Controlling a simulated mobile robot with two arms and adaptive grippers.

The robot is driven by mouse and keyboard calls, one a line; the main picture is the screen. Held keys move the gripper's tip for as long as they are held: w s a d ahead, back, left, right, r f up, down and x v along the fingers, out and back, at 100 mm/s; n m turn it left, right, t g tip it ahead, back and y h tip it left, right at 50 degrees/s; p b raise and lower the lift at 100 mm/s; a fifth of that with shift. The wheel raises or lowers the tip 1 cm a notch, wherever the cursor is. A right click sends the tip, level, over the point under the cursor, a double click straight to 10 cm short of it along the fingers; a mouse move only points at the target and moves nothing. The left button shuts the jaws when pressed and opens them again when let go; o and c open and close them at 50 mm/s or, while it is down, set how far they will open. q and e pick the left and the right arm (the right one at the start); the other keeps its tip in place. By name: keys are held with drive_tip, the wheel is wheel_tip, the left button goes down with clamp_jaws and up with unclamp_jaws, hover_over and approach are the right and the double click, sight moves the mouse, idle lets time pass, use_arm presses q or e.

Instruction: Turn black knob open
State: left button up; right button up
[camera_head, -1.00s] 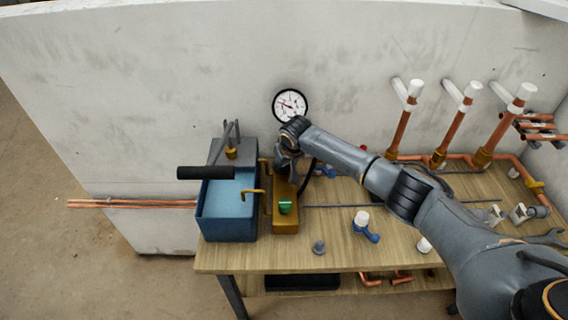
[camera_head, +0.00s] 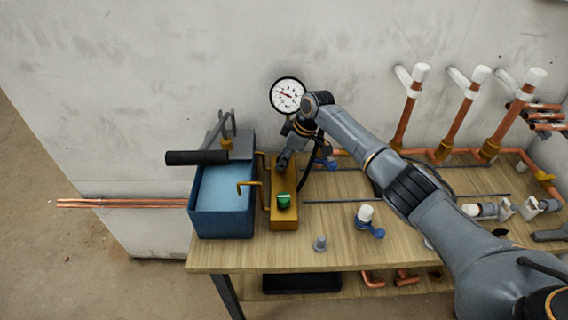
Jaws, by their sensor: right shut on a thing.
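My right gripper (camera_head: 283,163) points down at the back part of the brass block (camera_head: 284,222) on the workbench. It is shut on a small dark thing there, which seems to be the black knob. The fingers and wrist hide most of that knob, so I cannot tell which way it is turned. A green knob (camera_head: 284,200) sits nearer the front of the same block, clear of the gripper. My left gripper is not in view.
A blue water tank (camera_head: 225,220) with a black-handled lever (camera_head: 197,158) stands left of the block. A gauge (camera_head: 288,96) rises behind it. Blue valves (camera_head: 370,227) and copper pipes (camera_head: 408,117) are to the right. The bench front (camera_head: 270,255) is mostly clear.

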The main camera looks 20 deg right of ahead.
drive_tip(key=shift+n+g+b, duration=0.3)
drive_tip(key=shift+n+b, duration=0.35)
drive_tip(key=shift+n, duration=0.15)
drive_tip(key=o, duration=1.2)
drive_tip(key=shift+c, duration=0.2)
drive_tip(key=v, duration=1.2)
drive_tip(key=shift+d, duration=0.15)
drive_tip(key=shift+w, duration=0.1)
